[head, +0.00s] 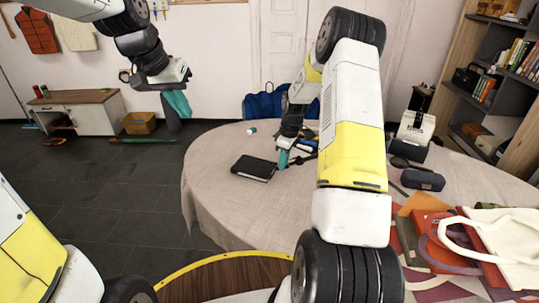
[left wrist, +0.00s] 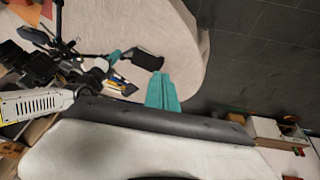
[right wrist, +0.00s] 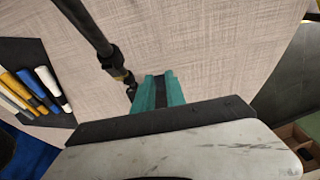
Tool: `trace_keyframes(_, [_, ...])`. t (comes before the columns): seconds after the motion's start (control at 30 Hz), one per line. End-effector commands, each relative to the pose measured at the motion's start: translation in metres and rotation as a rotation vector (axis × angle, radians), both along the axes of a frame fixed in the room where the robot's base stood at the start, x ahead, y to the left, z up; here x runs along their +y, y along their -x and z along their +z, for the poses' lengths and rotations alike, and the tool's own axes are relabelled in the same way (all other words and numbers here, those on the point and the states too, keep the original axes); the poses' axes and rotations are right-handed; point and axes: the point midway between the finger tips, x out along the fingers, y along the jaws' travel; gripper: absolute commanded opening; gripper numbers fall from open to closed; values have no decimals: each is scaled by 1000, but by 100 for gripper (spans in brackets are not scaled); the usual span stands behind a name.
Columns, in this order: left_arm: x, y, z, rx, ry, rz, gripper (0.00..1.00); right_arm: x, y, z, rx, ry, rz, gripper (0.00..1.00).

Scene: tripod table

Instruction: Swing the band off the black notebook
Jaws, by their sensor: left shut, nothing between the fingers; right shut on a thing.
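The black notebook (head: 254,168) lies flat on the round table and also shows in the left wrist view (left wrist: 147,58). I cannot make out its band. My right gripper (head: 284,159) is low over the table, just right of the notebook. Its teal fingers (right wrist: 158,92) are shut on a narrow dark thing, which I cannot identify; the notebook is not recognisable in the right wrist view. My left gripper (head: 178,104) is shut and empty, raised in the air left of the table, away from the notebook; its fingers (left wrist: 163,92) show in its own wrist view.
Black tripod legs (head: 303,157) are close beside the right gripper; one leg (right wrist: 88,28) crosses the right wrist view. A dark tray of pens (right wrist: 38,85) lies nearby. A dark case (head: 422,179) is at the right. The table's front left (head: 225,210) is clear.

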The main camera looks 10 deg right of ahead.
Motion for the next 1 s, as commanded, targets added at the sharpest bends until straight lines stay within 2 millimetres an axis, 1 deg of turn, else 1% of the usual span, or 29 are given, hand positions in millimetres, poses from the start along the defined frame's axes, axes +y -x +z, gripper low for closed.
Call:
trace_keyframes(0.03, [-12, -16, -10, 17, 3, -30, 0, 0, 1, -1, 4, 0, -1, 0])
trace_keyframes(0.2, [-50, -63, -40, 54, 25, -126, 0, 0, 1, -1, 4, 0, -1, 0])
trace_keyframes(0.37, [-87, -101, -76, 90, 63, -209, 0, 0, 1, -1, 2, 0, -1, 0])
trace_keyframes(0.5, [-120, -130, -114, 120, 107, -270, 0, 0, 1, -1, 2, 0, -1, 0])
trace_keyframes(0.6, [-141, -146, -141, 140, 143, -306, 0, 0, 1, -1, 2, 0, 0, 0])
trace_keyframes(0.7, [-159, -158, -165, 154, 175, -333, 0, 0, 1, -1, 2, 0, 0, 0])
trace_keyframes(0.8, [-171, -166, -185, 166, 200, -352, 0, 0, 1, -1, 2, -1, 0, 0])
trace_keyframes(0.9, [-179, -171, -196, 172, 217, -361, 0, 1, 0, -1, 2, -1, 0, 0])
trace_keyframes(1.0, [-183, -173, -204, 175, 224, -367, 0, 1, 0, 0, 2, -1, 0, 0])
